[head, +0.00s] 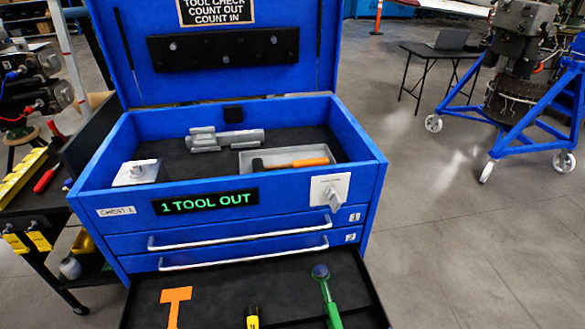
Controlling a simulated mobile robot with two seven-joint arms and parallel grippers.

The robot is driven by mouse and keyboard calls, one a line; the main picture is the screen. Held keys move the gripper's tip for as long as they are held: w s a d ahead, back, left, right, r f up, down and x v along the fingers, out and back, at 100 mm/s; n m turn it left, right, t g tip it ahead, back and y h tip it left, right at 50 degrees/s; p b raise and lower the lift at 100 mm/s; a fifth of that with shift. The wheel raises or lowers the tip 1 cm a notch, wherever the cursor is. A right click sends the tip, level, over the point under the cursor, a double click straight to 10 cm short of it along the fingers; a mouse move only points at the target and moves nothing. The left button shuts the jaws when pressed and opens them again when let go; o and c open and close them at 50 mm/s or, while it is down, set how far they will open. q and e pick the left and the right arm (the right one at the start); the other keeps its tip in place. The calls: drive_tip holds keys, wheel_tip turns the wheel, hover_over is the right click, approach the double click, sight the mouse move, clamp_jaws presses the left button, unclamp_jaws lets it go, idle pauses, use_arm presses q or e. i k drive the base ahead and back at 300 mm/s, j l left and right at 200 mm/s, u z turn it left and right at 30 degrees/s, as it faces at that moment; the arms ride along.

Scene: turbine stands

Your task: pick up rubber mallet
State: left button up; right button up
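An open drawer (270,319) below holds a flat orange T shape (175,296), a yellow-and-black item (252,317) and a green-handled tool with a dark round head (326,290). The T shape looks like a hammer-shaped outline. Neither of my grippers is in view.
The raised lid (225,84) stands behind the chest. A grey metal tool (225,139) lies in the top compartment. The chest display (205,201) reads "1 TOOL OUT". A cluttered bench (25,205) is at left. A blue stand (530,125) is at right.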

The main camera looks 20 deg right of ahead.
sight(258, 166)
drive_tip(key=l+u, duration=0.1)
drive_tip(key=l, duration=0.4)
drive_tip(key=l+u, duration=0.1)
drive_tip(key=l, duration=0.4)
drive_tip(key=l+u, duration=0.1)
drive_tip(key=l, duration=0.45)
drive_tip(key=l+u, duration=0.1)
drive_tip(key=l, duration=0.4)
drive_tip(key=k+l+u, duration=0.1)
drive_tip(key=l, duration=0.4)
drive_tip(key=k+l+u, duration=0.1)
drive_tip(key=l, duration=0.4)
drive_tip(key=k+l+u, duration=0.1)
drive_tip(key=l, duration=0.4)
drive_tip(key=k+l+u, duration=0.1)
drive_tip(key=l, duration=0.35)
drive_tip(key=i+l+u, duration=0.8)
drive_tip(key=l, duration=0.35)
drive_tip(key=i+l+u, duration=0.2)
drive_tip(key=l, duration=0.2)
drive_tip(key=i+l+u, duration=0.2)
drive_tip(key=l, duration=0.2)
drive_tip(key=i+l+u, duration=0.2)
drive_tip(key=l, duration=0.2)
drive_tip(key=k+j, duration=0.05)
drive_tip(key=k, duration=0.05)
